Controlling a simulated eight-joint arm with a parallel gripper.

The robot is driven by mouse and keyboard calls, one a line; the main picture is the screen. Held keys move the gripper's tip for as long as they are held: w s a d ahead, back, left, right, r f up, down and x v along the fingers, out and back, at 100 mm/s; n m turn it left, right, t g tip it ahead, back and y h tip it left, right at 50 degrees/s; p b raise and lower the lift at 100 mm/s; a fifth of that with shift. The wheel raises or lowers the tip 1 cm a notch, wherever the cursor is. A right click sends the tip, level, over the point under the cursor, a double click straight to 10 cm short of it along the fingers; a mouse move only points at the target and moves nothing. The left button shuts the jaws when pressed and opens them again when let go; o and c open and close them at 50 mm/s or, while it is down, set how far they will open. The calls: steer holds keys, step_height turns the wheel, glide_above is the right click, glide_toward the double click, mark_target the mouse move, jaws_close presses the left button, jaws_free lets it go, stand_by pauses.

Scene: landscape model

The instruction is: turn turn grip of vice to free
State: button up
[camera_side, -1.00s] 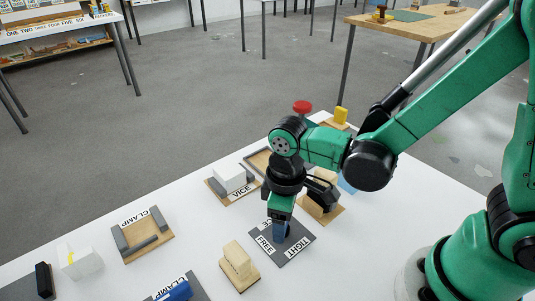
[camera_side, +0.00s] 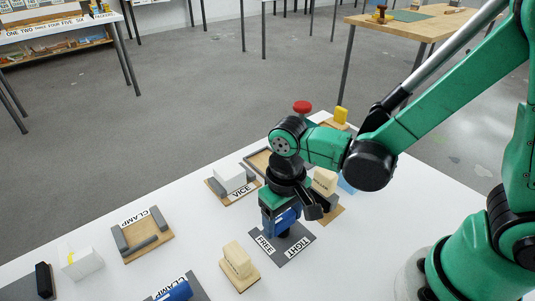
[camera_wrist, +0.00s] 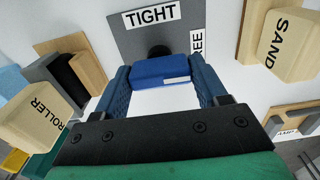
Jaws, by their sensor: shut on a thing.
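The vice's turn grip is a blue block (camera_side: 287,219) above a dark grey plate (camera_side: 281,252) with the labels FREE (camera_side: 265,244) and TIGHT (camera_side: 299,246). My gripper (camera_side: 281,226) points down over the plate and is shut on the blue grip. In the wrist view the blue grip (camera_wrist: 160,70) sits between my two blue finger pads, near their tips. TIGHT (camera_wrist: 152,15) is at the top there, and FREE (camera_wrist: 197,42) is partly hidden at the right. I cannot tell which label the grip points to. The vice (camera_side: 220,190), labelled VICE, stands behind left with a white block in it.
The SAND block (camera_side: 238,262) stands close in front left of the plate. The ROLLER block (camera_side: 325,181) stands just behind right. A clamp board (camera_side: 155,248) and a blue CLAMP grip (camera_side: 176,291) are farther left. White table between them is bare.

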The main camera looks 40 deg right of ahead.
mark_target(283, 217)
stand_by(0.4)
steer(key=o, duration=1.3)
steer(key=shift+r, duration=0.15)
steer(key=shift+r, duration=2.7)
steer(key=d+r+t, duration=0.2)
steer(key=d, duration=0.1)
steer(key=d+r+t, duration=0.2)
steer(key=d, duration=0.1)
steer(key=d+r+t, duration=0.2)
steer(key=d+t, duration=0.1)
steer(key=d, duration=0.1)
steer(key=shift+w, duration=0.35)
